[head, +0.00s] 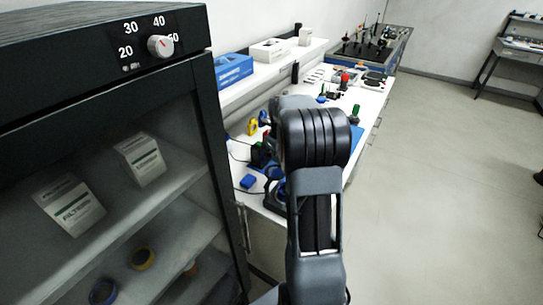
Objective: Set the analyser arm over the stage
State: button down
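I cannot make out the analyser arm or the stage for certain. A dark-topped apparatus with blue sides (372,50) stands at the far end of the white bench, with several thin upright parts on it. It is too small to tell whether one of these is the analyser arm. My own black and grey arm stands upright in the middle of the head view and hides part of the bench. My gripper is not visible.
A black glass-fronted cabinet with a dial (160,45) fills the left side, close by. The white bench (372,103) carries several small tools and runs away from me. A shelf (270,75) holds a blue box (233,69). Open floor (450,190) lies at right.

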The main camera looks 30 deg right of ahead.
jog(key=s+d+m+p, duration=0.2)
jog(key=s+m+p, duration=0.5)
jog(key=p, duration=0.1)
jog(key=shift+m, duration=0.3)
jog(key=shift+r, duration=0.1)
dwell(0.3)
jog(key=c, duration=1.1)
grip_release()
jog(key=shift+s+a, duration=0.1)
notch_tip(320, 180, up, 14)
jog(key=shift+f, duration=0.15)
